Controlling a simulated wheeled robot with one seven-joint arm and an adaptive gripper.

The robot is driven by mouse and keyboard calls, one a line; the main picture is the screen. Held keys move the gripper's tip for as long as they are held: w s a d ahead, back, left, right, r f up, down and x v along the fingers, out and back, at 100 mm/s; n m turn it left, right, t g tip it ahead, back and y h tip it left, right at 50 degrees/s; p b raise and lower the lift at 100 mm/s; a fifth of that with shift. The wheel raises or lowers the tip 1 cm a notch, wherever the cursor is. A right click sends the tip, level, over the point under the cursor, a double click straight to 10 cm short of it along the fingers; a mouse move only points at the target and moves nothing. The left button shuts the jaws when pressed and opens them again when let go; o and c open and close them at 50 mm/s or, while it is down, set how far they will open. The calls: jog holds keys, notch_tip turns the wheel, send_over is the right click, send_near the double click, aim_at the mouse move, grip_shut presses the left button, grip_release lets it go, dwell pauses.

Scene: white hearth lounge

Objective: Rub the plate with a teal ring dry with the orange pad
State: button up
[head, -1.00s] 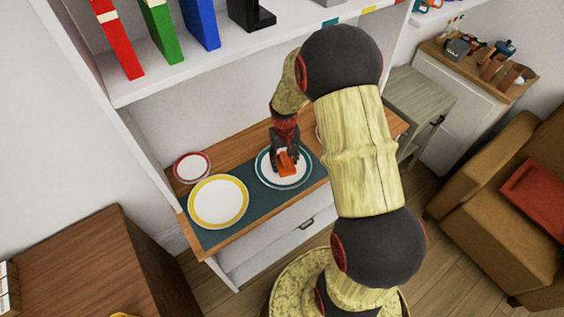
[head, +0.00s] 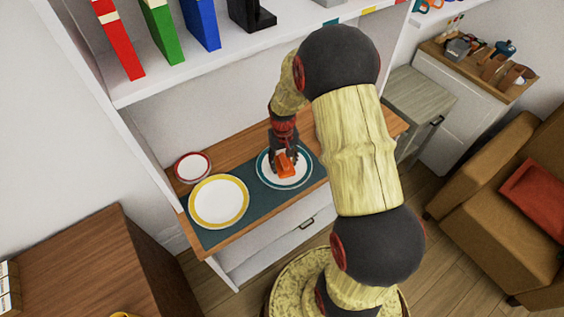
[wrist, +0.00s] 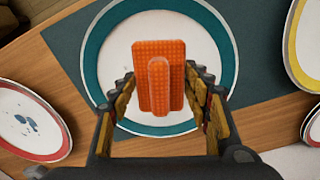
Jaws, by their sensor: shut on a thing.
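The plate with a teal ring (head: 262,177) lies flat on a dark teal mat, and its white middle shows around the pad in the wrist view (wrist: 112,70). My gripper (head: 284,155) is above this plate, shut on the orange pad (head: 286,168). In the wrist view the orange pad (wrist: 145,55), with its raised grip, sits between the fingers (wrist: 160,88) over the plate's middle. The pad appears to lie on the plate, though contact cannot be seen. No wet marks show on the plate's visible part; what is under the pad is hidden.
A yellow-ringed plate (head: 218,202) is left of the teal one, with a small red-ringed plate (head: 192,167) behind it. Another red-ringed plate with blue-grey marks (wrist: 28,120) is in the wrist view. The white shelf (head: 200,75) overhangs the wooden surface (head: 240,139).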

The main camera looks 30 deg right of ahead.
jog(key=shift+d+r, duration=0.15)
jog(key=shift+d, duration=0.6)
jog(key=shift+a+p, duration=0.3)
jog(key=shift+a, duration=1.05)
jog(key=shift+d, duration=1.35)
jog(key=shift+a, duration=1.35)
jog(key=shift+r+p, duration=2.35)
jog(key=shift+r, duration=0.65)
notch_tip(320, 180, up, 3)
jog(key=shift+p, duration=1.1)
